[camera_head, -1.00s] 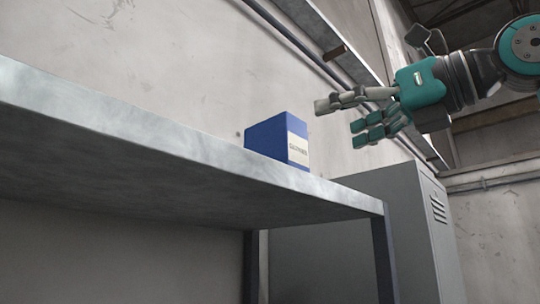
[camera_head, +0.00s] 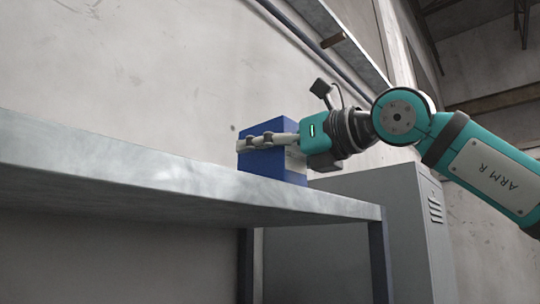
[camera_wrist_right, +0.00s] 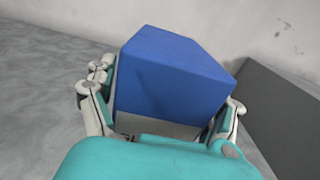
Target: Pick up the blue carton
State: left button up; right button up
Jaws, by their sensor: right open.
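The blue carton (camera_head: 262,162), a box with a pale label, stands upright on the grey shelf top (camera_head: 120,160) near its right end. In the head view my right gripper (camera_head: 268,142) reaches in from the right, and one pale finger lies across the carton's near side. In the right wrist view the carton (camera_wrist_right: 172,80) sits between the two open fingers of my right gripper (camera_wrist_right: 165,110), one on each side. I cannot tell whether the fingers touch it. The far finger is hidden behind the carton in the head view. My left gripper is not in view.
A grey metal cabinet (camera_head: 350,240) stands beyond the right end of the shelf. A rail with a pipe (camera_head: 315,45) runs along the wall above. The shelf top left of the carton is clear.

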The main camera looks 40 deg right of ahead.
jog(key=shift+s, duration=0.2)
jog(key=c, duration=0.3)
jog(key=shift+w, duration=0.1)
jog(key=c, duration=1.1)
jog(key=shift+c, duration=0.2)
jog(key=shift+r, duration=0.2)
